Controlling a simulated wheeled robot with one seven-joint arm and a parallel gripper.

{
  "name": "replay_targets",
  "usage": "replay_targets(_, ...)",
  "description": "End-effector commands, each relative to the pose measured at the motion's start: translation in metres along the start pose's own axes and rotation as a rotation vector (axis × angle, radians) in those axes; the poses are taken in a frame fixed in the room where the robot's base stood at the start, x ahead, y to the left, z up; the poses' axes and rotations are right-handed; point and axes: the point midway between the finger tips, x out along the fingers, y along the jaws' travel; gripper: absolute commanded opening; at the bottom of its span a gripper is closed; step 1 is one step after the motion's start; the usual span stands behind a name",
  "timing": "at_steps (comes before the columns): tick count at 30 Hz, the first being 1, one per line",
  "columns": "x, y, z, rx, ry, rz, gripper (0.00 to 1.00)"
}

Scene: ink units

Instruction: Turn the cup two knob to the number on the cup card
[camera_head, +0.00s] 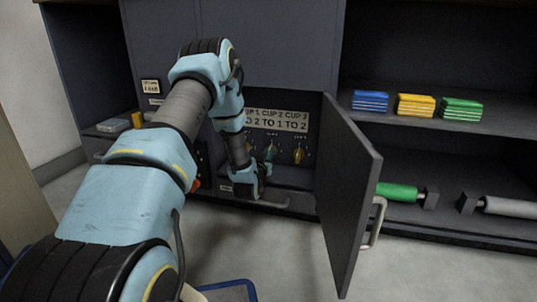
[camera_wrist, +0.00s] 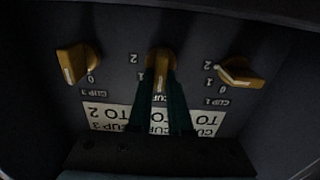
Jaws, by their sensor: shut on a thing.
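The cup two knob (camera_wrist: 160,60) is the yellow middle knob of three on a dark panel, seen upside down in the wrist view. My gripper (camera_wrist: 159,80) has its teal fingers on both sides of this knob and is shut on it. The knob's white mark points down in that view, with 2 and 1 printed to its left; a finger hides the spot where 0 would be. The cup card (camera_head: 280,121) is above the knobs in the head view; its left end is hidden by my arm. Its middle and right columns read "TO 1" and "TO 2".
An open cabinet door (camera_head: 345,190) stands close right of my arm. A metal handle (camera_head: 262,203) lies below the panel. Shelves at right hold coloured packs (camera_head: 415,105) and rollers (camera_head: 398,191).

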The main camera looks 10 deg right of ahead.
Motion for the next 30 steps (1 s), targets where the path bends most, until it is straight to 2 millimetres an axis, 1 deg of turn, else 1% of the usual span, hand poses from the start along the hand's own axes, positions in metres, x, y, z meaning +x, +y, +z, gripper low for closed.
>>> replay_targets(17,-0.0003,0.0008,0.0,0.02,-0.001,0.001,0.0)
replay_targets(23,-0.0004,0.0026,-0.0006,0.108,-0.002,0.003,0.0)
replay_targets(30,-0.0006,0.0053,-0.0007,0.295,-0.002,0.005,0.0)
